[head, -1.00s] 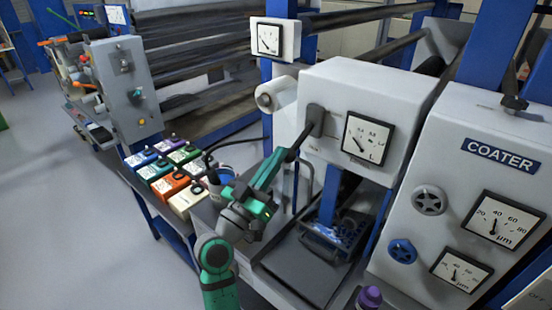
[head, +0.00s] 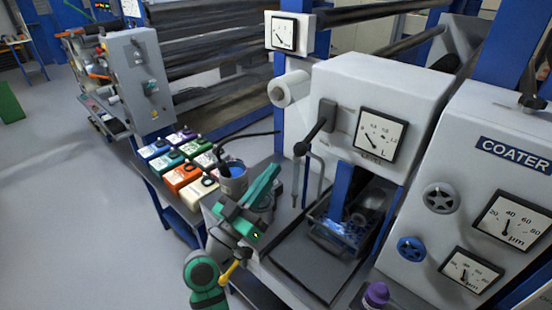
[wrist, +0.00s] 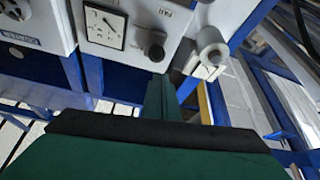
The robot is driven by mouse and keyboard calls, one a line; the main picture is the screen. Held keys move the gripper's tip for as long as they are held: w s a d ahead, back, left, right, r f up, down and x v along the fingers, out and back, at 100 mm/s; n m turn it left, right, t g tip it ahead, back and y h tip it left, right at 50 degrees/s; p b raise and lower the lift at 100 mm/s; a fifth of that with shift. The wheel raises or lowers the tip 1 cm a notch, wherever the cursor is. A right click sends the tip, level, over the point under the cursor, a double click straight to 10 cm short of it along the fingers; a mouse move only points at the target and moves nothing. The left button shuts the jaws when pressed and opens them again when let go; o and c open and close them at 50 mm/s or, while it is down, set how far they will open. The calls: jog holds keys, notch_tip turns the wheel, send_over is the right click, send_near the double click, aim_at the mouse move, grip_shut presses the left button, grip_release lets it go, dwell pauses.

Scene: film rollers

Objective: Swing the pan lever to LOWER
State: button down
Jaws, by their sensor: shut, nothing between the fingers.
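The pan lever (head: 314,133) is black and sits on the left of the front face of a white box with a gauge. Its arm slants down and to the left, ending in a round knob. In the wrist view the lever (wrist: 155,44) shows as a dark knob near the top middle. My gripper (head: 275,170) is green, shut and empty, to the left of the lever and lower in the head view, apart from it. In the wrist view its fingers (wrist: 163,82) point toward the knob with a small gap. The lever's lettering is too small to read.
A white roll (head: 290,88) sticks out left of the box. A metal pail (head: 232,180) stands beside my gripper, with several coloured cans (head: 183,175) beyond it. A wire basket (head: 340,235) sits below the box. The coater panel (head: 490,200) is at right.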

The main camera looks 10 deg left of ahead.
jog(key=shift+s+a+f, duration=0.15)
jog(key=shift+s+f, duration=0.15)
jog(key=shift+f, duration=0.25)
jog(key=shift+s+a+f, duration=0.1)
jog(key=shift+s+f, duration=0.2)
jog(key=shift+f, duration=0.2)
jog(key=s+d+f+n+g+y, duration=0.1)
jog(key=s+d+f+n+y, duration=0.15)
jog(key=f, duration=0.65)
jog(key=s+d+f+n+g+y, duration=0.1)
jog(key=s+f+n+y, duration=0.25)
jog(key=f, duration=0.45)
jog(key=s+d+f+n+g+y, duration=0.15)
jog(key=s+f+y, duration=0.25)
jog(key=f, duration=0.5)
jog(key=s+d+f+g+y, duration=0.1)
jog(key=s+d+f, duration=0.15)
jog(key=s, duration=0.45)
jog(key=s+d+f+y, duration=0.1)
jog(key=s+f, duration=0.3)
jog(key=s, duration=0.3)
jog(key=s+d+r+m, duration=0.1)
jog(key=s+r+m, duration=0.1)
jog(key=s, duration=0.5)
jog(key=s+d+r+m+h, duration=0.1)
jog(key=s+d+r+m, duration=0.1)
jog(key=s, duration=0.5)
jog(key=shift+s+d+h, duration=0.15)
jog(key=shift+h, duration=0.15)
jog(key=shift+g, duration=0.25)
